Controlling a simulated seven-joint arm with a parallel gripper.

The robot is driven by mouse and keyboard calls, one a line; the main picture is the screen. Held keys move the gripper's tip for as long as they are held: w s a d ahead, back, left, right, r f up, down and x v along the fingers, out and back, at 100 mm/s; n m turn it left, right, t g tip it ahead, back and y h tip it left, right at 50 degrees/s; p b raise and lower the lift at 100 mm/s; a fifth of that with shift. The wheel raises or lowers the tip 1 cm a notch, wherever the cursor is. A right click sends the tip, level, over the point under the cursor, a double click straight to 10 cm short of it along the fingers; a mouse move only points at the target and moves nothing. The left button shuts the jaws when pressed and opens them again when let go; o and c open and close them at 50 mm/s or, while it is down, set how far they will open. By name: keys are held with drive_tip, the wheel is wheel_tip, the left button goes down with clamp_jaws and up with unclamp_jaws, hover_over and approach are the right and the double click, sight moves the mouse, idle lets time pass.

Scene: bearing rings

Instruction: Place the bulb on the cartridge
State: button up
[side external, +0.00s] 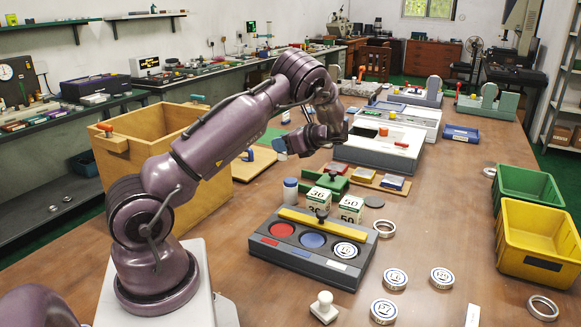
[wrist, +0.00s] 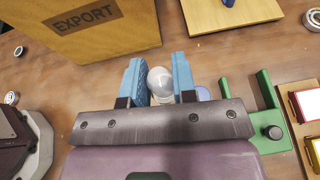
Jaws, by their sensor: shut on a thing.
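My gripper (side external: 281,147) is raised above the bench, between the wooden box and the green fixture. In the wrist view, its blue fingers (wrist: 160,80) are shut on a pale, round bulb (wrist: 160,82). The bulb is hard to make out in the side view. I cannot tell for sure which thing is the cartridge. A small white cylinder with a blue top (side external: 290,191) stands upright on the bench below my gripper and may be it. Its blue top (wrist: 203,93) shows partly in the wrist view, just right of the right finger.
The wooden EXPORT box (side external: 165,135) stands left. A green fixture (side external: 324,183) is beside the cylinder. Bearing rings (side external: 384,311) lie front right. Green (side external: 527,190) and yellow (side external: 540,252) bins stand right.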

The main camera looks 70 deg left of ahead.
drive_tip(key=w+a+f, duration=0.1)
drive_tip(key=f, duration=0.1)
drive_tip(key=w+a+f, duration=0.1)
drive_tip(key=f, duration=0.1)
drive_tip(key=w+a+f, duration=0.1)
drive_tip(key=a+f, duration=0.1)
drive_tip(key=shift+w+a+f, duration=0.1)
drive_tip(key=shift+w+f, duration=0.05)
drive_tip(key=shift+f, duration=1.5)
drive_tip(key=shift+f, duration=0.15)
drive_tip(key=o, duration=0.9)
